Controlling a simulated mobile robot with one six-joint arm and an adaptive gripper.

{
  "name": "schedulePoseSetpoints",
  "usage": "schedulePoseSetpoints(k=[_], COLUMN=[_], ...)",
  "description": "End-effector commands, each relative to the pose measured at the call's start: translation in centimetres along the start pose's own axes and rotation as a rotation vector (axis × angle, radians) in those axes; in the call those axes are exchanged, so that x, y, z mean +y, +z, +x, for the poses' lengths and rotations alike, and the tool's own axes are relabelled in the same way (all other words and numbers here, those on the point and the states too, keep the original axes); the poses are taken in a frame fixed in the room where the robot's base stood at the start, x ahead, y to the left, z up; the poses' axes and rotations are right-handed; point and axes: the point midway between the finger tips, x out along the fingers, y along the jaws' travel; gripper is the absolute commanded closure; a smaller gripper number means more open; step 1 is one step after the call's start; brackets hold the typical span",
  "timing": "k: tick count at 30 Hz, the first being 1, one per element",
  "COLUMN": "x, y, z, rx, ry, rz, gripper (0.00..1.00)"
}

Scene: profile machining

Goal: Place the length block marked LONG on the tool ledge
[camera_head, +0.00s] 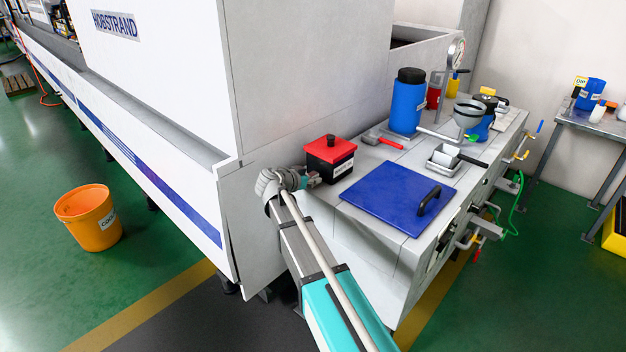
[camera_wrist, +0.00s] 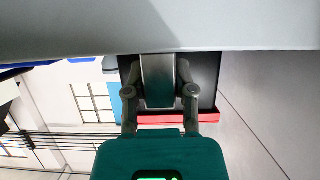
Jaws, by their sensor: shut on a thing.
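My gripper (camera_wrist: 160,92) is shut on a grey metal block (camera_wrist: 158,82) in the wrist view. One end of the block meets the edge of a pale grey surface (camera_wrist: 160,25); I cannot tell if they touch. No LONG marking is legible on the block. In the head view my gripper (camera_head: 309,181) is low at the left end of the grey ledge top (camera_head: 375,158), just left of a black box with a red lid (camera_head: 330,160). The block cannot be made out there.
The black box also shows close behind the fingers in the wrist view (camera_wrist: 207,75). A blue plate with a black handle (camera_head: 390,195) lies to the right. A red-handled tool (camera_head: 383,138), a blue canister (camera_head: 407,105) and a small tray (camera_head: 447,160) stand farther back. The machine wall is at left.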

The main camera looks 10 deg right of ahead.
Motion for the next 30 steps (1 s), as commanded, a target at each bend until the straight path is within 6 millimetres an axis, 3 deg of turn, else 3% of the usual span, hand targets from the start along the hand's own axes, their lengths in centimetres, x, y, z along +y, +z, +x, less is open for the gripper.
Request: schedulePoseSetpoints(k=[2,3,9,25,30], x=[0.0,0.0,0.0,0.0,0.1], y=[0.2,0.3,0.2,-0.2,-0.2], z=[0.1,0.1,0.1,0.0,-1.7], rx=[0.001,0.0,0.0,0.0,0.0], ry=[0.0,0.0,0.0,0.001,0.0], rz=[0.0,0.0,0.0,0.0,0.0], gripper=[1.0,0.64,0.32,0.32,0.32])
